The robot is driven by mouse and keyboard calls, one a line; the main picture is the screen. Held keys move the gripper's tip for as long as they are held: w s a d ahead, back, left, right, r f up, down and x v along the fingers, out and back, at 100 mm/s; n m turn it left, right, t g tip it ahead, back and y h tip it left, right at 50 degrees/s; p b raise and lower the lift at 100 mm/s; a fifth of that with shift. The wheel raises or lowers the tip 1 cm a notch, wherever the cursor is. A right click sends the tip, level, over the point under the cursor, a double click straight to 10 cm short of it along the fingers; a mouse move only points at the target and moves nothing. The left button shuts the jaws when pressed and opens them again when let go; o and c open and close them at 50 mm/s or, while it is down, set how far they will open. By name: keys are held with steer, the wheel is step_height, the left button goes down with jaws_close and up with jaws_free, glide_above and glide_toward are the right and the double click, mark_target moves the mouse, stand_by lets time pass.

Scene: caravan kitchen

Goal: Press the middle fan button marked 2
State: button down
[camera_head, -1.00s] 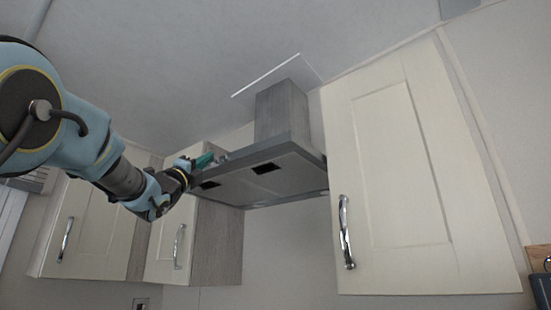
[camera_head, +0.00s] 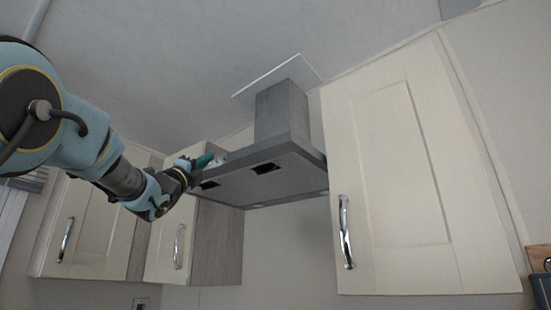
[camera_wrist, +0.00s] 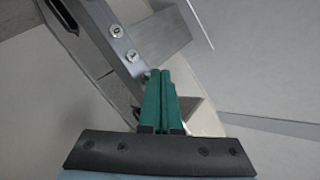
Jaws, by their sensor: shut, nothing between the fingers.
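The grey range hood (camera_head: 262,178) hangs between the wall cabinets. Its front edge strip (camera_wrist: 100,18) runs diagonally across the wrist view. Two small round silver buttons show on this strip, an upper button (camera_wrist: 116,30) and a lower button (camera_wrist: 132,55). Their marks are too small to read, and the strip beyond the lower button is partly hidden by my fingers. My gripper (camera_wrist: 160,73) is shut and empty, its green fingers side by side. The fingertips are just below and right of the lower button, close to the strip; I cannot tell whether they touch it. My gripper also shows at the hood's left front corner in the head view (camera_head: 205,160).
A cream cabinet (camera_head: 390,180) with a chrome handle stands right of the hood, and more cream cabinets (camera_head: 90,225) are at the left. The hood's chimney (camera_head: 281,112) rises to a ceiling plate. Open air lies below the hood.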

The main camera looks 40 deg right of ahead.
steer(key=shift+d, duration=0.1)
stand_by(0.3)
steer(key=shift+w+d+b, duration=0.1)
steer(key=shift+d+b, duration=0.25)
stand_by(0.3)
steer(key=shift+a+b, duration=0.15)
steer(key=shift+b, duration=0.25)
steer(key=shift+a+b, duration=0.3)
steer(key=s+a+b, duration=0.1)
steer(key=a+b, duration=0.3)
steer(key=a, duration=0.2)
steer(key=shift+s, duration=0.15)
